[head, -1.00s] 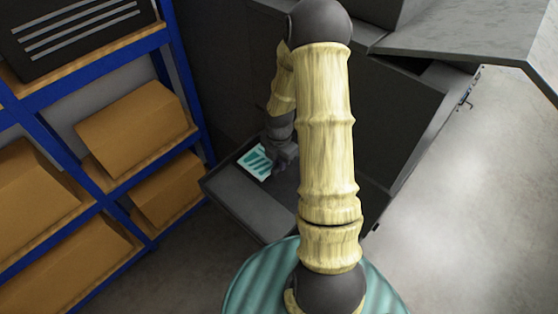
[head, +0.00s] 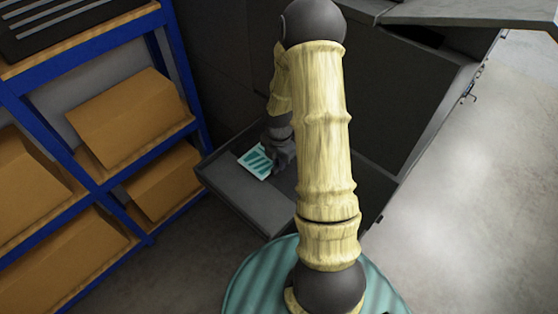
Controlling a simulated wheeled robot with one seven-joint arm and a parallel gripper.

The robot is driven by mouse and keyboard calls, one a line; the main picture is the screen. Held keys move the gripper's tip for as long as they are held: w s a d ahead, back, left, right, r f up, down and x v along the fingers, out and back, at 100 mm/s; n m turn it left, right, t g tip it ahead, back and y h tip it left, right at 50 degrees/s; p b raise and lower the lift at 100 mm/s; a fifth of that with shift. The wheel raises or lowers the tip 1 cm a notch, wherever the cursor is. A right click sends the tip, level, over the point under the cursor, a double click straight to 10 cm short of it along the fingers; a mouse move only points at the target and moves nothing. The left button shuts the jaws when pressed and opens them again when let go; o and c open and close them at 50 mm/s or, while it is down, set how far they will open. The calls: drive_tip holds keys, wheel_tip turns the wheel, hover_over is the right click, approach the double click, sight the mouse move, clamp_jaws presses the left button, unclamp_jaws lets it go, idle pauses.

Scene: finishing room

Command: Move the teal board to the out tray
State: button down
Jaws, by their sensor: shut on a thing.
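The teal board (head: 256,163) is a small teal and white striped panel. It is at the open grey drawer (head: 243,196) of a dark cabinet, over the drawer's left part. My gripper (head: 272,162) is shut on the board's right side. The fingertips are small and partly hidden by the wrist. I cannot tell whether the board touches the drawer floor. My arm hides the drawer's right part. I cannot make out which thing is the out tray.
A blue shelf rack (head: 186,90) with several cardboard boxes (head: 130,118) stands close on the left. A grey panel (head: 480,12) juts out at the upper right. The concrete floor (head: 470,200) on the right is clear.

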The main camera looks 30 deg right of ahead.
drive_tip(key=shift+f+b, duration=0.4)
drive_tip(key=shift+f, duration=0.15)
idle(0.4)
drive_tip(key=c, duration=1.3)
unclamp_jaws()
wheel_tip(320, 180, up, 17)
drive_tip(key=shift+r+b, duration=0.2)
drive_tip(key=shift+b, duration=0.7)
drive_tip(key=shift+a, duration=0.1)
